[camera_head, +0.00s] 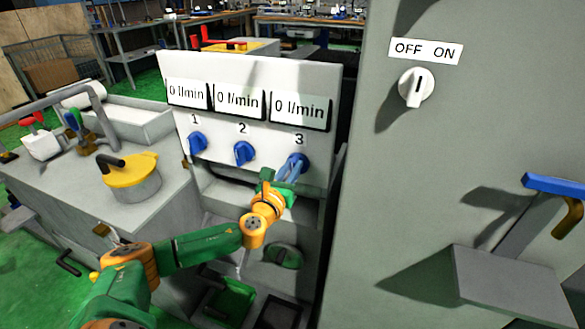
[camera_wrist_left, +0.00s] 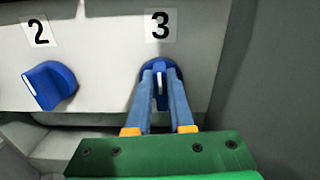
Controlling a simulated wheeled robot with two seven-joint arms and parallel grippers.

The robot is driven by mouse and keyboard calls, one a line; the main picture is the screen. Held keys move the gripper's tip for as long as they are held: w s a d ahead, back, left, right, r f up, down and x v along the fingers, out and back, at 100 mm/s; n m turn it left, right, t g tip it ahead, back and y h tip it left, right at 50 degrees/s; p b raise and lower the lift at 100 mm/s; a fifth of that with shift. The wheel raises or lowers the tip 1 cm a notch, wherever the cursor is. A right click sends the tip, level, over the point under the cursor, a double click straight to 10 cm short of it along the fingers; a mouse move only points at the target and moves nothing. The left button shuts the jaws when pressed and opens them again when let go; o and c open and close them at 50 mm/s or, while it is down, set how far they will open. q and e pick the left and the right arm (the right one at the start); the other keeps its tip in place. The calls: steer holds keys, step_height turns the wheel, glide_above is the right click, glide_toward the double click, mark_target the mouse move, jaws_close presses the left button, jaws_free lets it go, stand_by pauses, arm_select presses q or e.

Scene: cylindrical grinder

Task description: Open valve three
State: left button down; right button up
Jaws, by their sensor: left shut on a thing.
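Valve three is a blue knob (camera_head: 301,159) on the white panel (camera_head: 345,85), under the label 3 and the right-hand display (camera_head: 299,109), which reads 0 l/min. My left gripper (camera_head: 291,168) is at this knob, its fingers shut on it from either side. In the left wrist view, the two blue fingers (camera_wrist_left: 160,85) flank the grip of knob three (camera_wrist_left: 161,68), whose white mark stands about vertical. The fingers hide part of the knob. My right gripper is not in view.
Blue knobs one (camera_head: 197,142) and two (camera_head: 244,153) sit to the left on the panel; knob two (camera_wrist_left: 49,85) is tilted. The grey cabinet (camera_head: 450,150) with an OFF/ON switch (camera_head: 415,88) stands close on the right. A yellow-lidded pot (camera_head: 132,177) is at left.

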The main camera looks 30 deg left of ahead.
arm_select(q)
steer(key=shift+a+f+n+p, duration=0.1)
steer(key=shift+f+n+p, duration=0.35)
steer(key=shift+n, duration=4.95)
steer(key=shift+d+f+n+p, duration=0.1)
steer(key=shift+f+n+p, duration=0.35)
steer(key=shift+n, duration=4.95)
steer(key=shift+a+f+n+p, duration=0.1)
steer(key=shift+f+n+p, duration=0.35)
steer(key=shift+n, duration=4.95)
steer(key=shift+f, duration=0.15)
steer(key=c, duration=0.8)
jaws_free()
